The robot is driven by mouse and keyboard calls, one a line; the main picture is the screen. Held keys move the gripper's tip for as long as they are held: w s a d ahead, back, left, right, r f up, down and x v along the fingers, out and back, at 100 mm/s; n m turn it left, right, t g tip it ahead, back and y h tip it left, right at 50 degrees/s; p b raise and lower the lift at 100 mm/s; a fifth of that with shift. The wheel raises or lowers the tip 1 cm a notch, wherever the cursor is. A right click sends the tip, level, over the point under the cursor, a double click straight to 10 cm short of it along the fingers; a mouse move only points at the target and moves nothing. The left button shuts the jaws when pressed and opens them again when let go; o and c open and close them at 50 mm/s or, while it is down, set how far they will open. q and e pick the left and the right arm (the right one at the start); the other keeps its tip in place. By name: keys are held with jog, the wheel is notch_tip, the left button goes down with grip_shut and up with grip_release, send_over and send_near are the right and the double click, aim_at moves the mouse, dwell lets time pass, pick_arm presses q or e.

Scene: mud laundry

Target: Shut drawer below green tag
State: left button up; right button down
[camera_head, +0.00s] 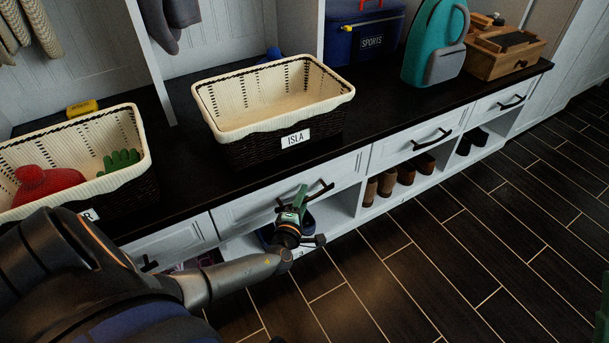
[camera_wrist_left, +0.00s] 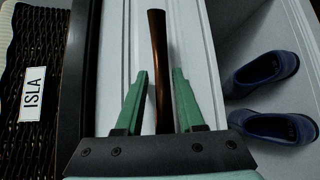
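A white drawer front (camera_head: 245,208) sits under the dark bench top, below the basket labelled ISLA (camera_head: 296,139). Its dark bar handle (camera_head: 325,187) shows on both sides of my left gripper (camera_head: 301,194). In the left wrist view, the brown-black handle (camera_wrist_left: 159,62) runs between the two green fingers (camera_wrist_left: 157,88), with a gap on each side. My left gripper is open around the handle. I cannot tell whether the drawer stands slightly out. No green tag is clear in view.
Open shoe cubbies lie below the drawers, with blue shoes (camera_wrist_left: 266,72) and brown shoes (camera_head: 387,181). A second basket (camera_head: 130,195) stands at left; a teal backpack (camera_head: 430,45) and wooden box (camera_head: 510,58) at right. The dark plank floor (camera_head: 440,250) is clear.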

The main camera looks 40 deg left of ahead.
pick_arm(q)
jog(key=shift+o, duration=0.3)
jog(key=shift+d, duration=0.1)
jog(key=shift+s+d+p, duration=0.2)
jog(key=shift+s+p, duration=0.15)
jog(key=shift+s, duration=0.1)
jog(key=p+v, duration=0.4)
jog(key=v, duration=0.7)
jog(key=shift+s+p, duration=0.25)
jog(key=shift+p, duration=0.1)
